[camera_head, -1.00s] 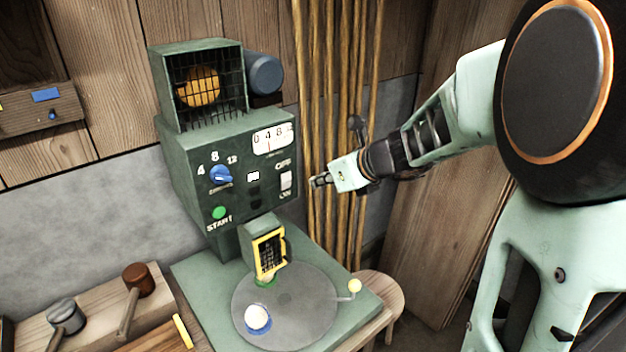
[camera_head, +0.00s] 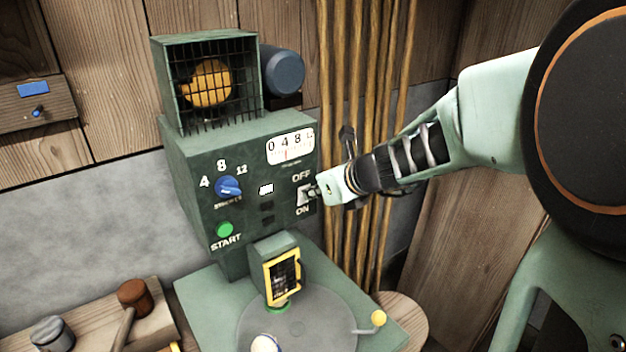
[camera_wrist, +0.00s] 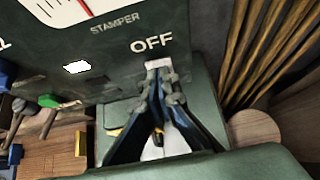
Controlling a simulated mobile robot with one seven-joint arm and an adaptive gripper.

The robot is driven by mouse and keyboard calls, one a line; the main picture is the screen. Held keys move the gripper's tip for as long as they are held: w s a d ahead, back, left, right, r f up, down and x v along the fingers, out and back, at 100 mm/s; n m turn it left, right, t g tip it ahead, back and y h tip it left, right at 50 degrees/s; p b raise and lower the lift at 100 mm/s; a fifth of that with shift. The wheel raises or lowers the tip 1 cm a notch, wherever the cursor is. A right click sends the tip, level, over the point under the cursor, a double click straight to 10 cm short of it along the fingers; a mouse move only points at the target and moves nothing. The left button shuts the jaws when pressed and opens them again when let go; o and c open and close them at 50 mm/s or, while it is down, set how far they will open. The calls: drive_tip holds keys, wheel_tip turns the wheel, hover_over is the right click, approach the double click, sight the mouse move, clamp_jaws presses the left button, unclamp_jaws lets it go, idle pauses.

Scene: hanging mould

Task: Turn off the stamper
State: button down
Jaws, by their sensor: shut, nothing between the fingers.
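The stamper (camera_head: 240,150) is a green machine with a control panel on its front. Its white power switch (camera_head: 304,197) sits at the panel's right, between the words OFF above and ON below. My gripper (camera_head: 313,190) is shut and empty, with its tips at the switch. In the wrist view my gripper's fingertips (camera_wrist: 160,84) lie just below the OFF label and overlap the pale switch (camera_wrist: 158,64), hiding its lower part. I cannot tell whether they touch it or which way it is set.
A blue dial (camera_head: 228,187) and a green START button (camera_head: 224,230) are on the panel's left. A small lit window (camera_head: 266,189) is in the middle. Below is a round plate (camera_head: 300,325) with a yellow-knobbed lever (camera_head: 378,318). Vertical pipes (camera_head: 345,100) stand close behind my gripper.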

drive_tip(key=shift+w+a+r+p, duration=0.2)
drive_tip(key=shift+w+p, duration=0.05)
drive_tip(key=shift+p, duration=0.05)
idle(0.4)
drive_tip(key=shift+r, duration=0.1)
drive_tip(key=shift+r+p, duration=0.7)
drive_tip(key=shift+p, duration=0.1)
